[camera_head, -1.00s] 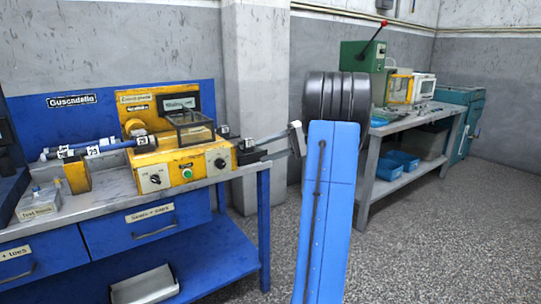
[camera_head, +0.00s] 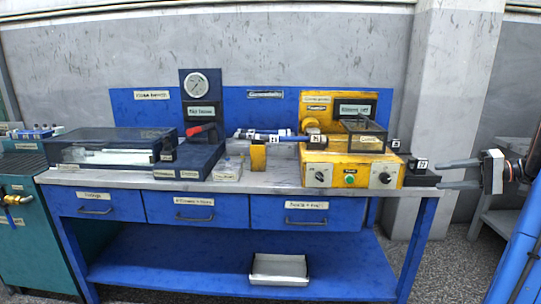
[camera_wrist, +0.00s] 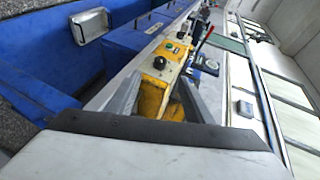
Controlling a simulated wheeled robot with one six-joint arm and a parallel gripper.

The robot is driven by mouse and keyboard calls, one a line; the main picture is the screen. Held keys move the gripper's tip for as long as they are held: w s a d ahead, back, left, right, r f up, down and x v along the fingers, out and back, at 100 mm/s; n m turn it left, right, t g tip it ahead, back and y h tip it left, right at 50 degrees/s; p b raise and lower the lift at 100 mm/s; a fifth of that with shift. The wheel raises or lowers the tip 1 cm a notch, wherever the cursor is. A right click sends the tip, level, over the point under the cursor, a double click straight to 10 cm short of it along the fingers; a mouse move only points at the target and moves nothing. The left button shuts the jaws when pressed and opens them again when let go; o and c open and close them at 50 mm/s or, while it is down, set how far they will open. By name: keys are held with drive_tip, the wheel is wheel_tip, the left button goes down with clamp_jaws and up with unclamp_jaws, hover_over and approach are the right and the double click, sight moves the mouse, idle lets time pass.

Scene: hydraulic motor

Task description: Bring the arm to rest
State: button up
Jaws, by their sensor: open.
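My gripper (camera_head: 442,174) is at the right end of the blue workbench (camera_head: 240,192) in the head view. Its two grey fingers point left, spread apart, with nothing between them. They are close to the dark block (camera_head: 424,179) and the small labelled cube (camera_head: 417,164) at the bench's right end; I cannot tell whether they touch. Part of my blue arm shows at the right edge. In the wrist view my gripper (camera_wrist: 160,88) is open, with the yellow machine (camera_wrist: 159,65) beyond and between the fingers. The machine also stands on the bench in the head view (camera_head: 351,173).
A blue shaft (camera_head: 265,135) runs left from the machine to a yellow support (camera_head: 258,158). A gauge stand (camera_head: 202,85) and a clear-lidded case (camera_head: 110,147) stand farther left. A metal tray (camera_head: 278,268) lies on the lower shelf. A wall pillar (camera_head: 448,110) rises behind at the right.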

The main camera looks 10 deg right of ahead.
drive_tip(key=s+a+f+g+h, duration=0.1)
drive_tip(key=s+a+g+h, duration=0.1)
drive_tip(key=a, duration=0.6)
drive_tip(key=s+a+f+n+g+h, duration=0.1)
drive_tip(key=s+a, duration=0.2)
drive_tip(key=a, duration=0.6)
drive_tip(key=s+a+f+g+h, duration=0.2)
drive_tip(key=a, duration=0.6)
drive_tip(key=s+a+f+n+t+h, duration=0.1)
drive_tip(key=s+a+f, duration=0.4)
drive_tip(key=s, duration=0.5)
drive_tip(key=s+a+f+n+t+h, duration=0.1)
drive_tip(key=s+a+f+h, duration=0.3)
drive_tip(key=s, duration=0.6)
drive_tip(key=shift+a+f+n+h, duration=0.45)
drive_tip(key=shift+n+h, duration=0.45)
drive_tip(key=shift+h, duration=0.3)
